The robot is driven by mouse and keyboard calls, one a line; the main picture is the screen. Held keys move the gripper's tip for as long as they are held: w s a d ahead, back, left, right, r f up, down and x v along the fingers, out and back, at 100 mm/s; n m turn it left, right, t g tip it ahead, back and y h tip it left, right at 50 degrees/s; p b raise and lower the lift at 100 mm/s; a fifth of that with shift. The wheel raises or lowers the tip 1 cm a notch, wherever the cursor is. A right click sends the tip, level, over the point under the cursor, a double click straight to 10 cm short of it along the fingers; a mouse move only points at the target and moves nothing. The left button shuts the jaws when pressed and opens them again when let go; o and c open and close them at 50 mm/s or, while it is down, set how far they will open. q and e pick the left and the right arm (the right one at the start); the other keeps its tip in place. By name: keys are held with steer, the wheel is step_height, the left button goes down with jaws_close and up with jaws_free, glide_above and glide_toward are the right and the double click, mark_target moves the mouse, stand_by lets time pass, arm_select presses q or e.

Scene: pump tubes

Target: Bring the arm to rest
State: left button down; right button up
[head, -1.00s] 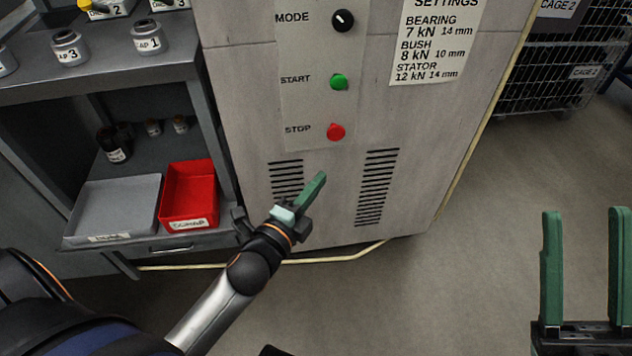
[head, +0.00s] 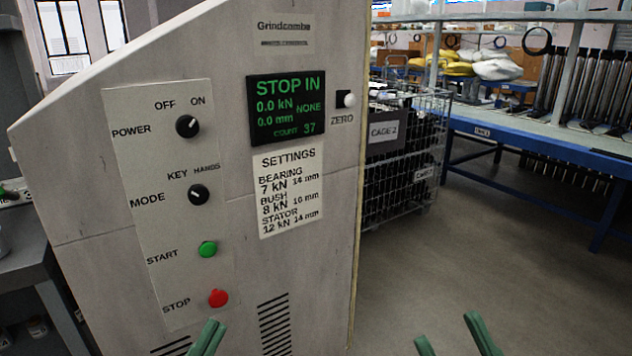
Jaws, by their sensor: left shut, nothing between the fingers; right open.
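My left gripper (head: 207,338) shows at the bottom edge, its green fingers shut and empty. Its tips appear just below the red STOP button (head: 218,298) of the grey machine (head: 70,160); I cannot tell the gap between them. My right gripper (head: 452,333) is open and empty at the bottom right, in front of the floor, with only its green fingertips in view. Both arms are otherwise out of the picture.
The machine's green START button (head: 207,249) and two black knobs sit above STOP. Its display (head: 286,108) reads STOP IN, 0.0 kN, COUNT 37. A wire cage (head: 405,165) and a blue bench (head: 545,145) stand behind. The floor at right is clear.

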arm_select(q)
steer(key=s+r+n+h, duration=0.1)
steer(key=s+r+h, duration=0.4)
steer(key=s+r, duration=0.15)
steer(key=w+a+f+n+g+y+p, duration=0.2)
steer(key=w+f+n+g+y+p, duration=0.2)
steer(key=w+f+n+y+p, duration=0.95)
arm_select(e)
steer(key=w+d+f+m+g+h+p, duration=0.3)
steer(key=w+f+m+g+h, duration=0.2)
steer(key=w+f+m+h, duration=0.4)
arm_select(q)
steer(key=s+a+f+m+g+p, duration=0.1)
steer(key=s+f+g+p, duration=0.1)
steer(key=s+g+p, duration=0.2)
steer(key=s+f+m+g+p, duration=0.1)
steer(key=s+f+g+p, duration=0.2)
steer(key=s+p, duration=0.4)
steer(key=s+g, duration=0.1)
steer(key=s, duration=0.3)
steer(key=shift+a+f, duration=0.35)
arm_select(e)
steer(key=s+d+f+m+g+h, duration=0.1)
steer(key=s+f+g+h, duration=0.3)
steer(key=s+f+g, duration=0.4)
steer(key=s+f, duration=0.2)
steer(key=s, duration=0.1)
steer(key=shift+f+m, duration=0.2)
steer(key=shift+m, duration=0.1)
